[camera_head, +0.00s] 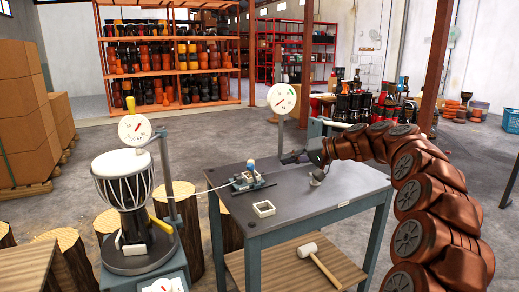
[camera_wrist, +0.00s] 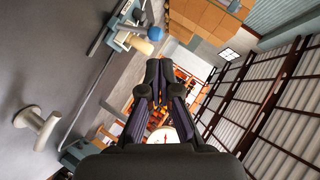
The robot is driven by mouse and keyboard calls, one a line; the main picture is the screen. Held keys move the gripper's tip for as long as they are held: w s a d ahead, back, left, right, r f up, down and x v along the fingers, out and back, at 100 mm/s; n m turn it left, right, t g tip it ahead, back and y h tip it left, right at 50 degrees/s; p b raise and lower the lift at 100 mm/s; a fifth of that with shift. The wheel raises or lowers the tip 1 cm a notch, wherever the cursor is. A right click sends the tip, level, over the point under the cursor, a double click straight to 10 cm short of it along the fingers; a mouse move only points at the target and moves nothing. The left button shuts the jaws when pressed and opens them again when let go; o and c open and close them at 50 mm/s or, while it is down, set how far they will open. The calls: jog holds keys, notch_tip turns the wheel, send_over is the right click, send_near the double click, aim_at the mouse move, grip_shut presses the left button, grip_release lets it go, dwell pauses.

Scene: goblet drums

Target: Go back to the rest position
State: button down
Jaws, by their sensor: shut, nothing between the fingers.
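My gripper (camera_head: 291,158) is above the far side of the grey worktable (camera_head: 325,196), pointing left, with my arm reaching in from the right. In the wrist view my gripper (camera_wrist: 159,66) has its two dark fingers together with nothing between them. A small clamp device with a blue knob (camera_head: 247,181) sits on the table left of my gripper; it also shows at the upper left of the wrist view (camera_wrist: 127,38).
A mallet (camera_head: 307,250) rests on the lower shelf. Wooden stumps (camera_head: 71,250) stand around the drum.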

jog(key=s+a+f+n+g+h, duration=0.1)
jog(key=s+a+f+g+h, duration=0.25)
jog(key=s, duration=0.85)
jog(key=s+a+f+n+g, duration=0.1)
jog(key=s+a+f+g, duration=0.35)
jog(key=s, duration=0.75)
jog(key=s+d+f+g+h, duration=0.1)
jog(key=s+d+f+h, duration=0.25)
jog(key=s, duration=0.65)
jog(key=s+d+f+h, duration=0.2)
jog(key=s+d+f, duration=0.25)
jog(key=s, duration=0.55)
jog(key=s+d+f+g+h, duration=0.15)
jog(key=s+d+f, duration=0.3)
jog(key=s, duration=0.55)
notch_tip(320, 180, up, 26)
jog(key=t+p, duration=0.1)
jog(key=p, duration=2.4)
jog(key=shift+s+a+m+h, duration=0.4)
jog(key=shift+a+h, duration=0.05)
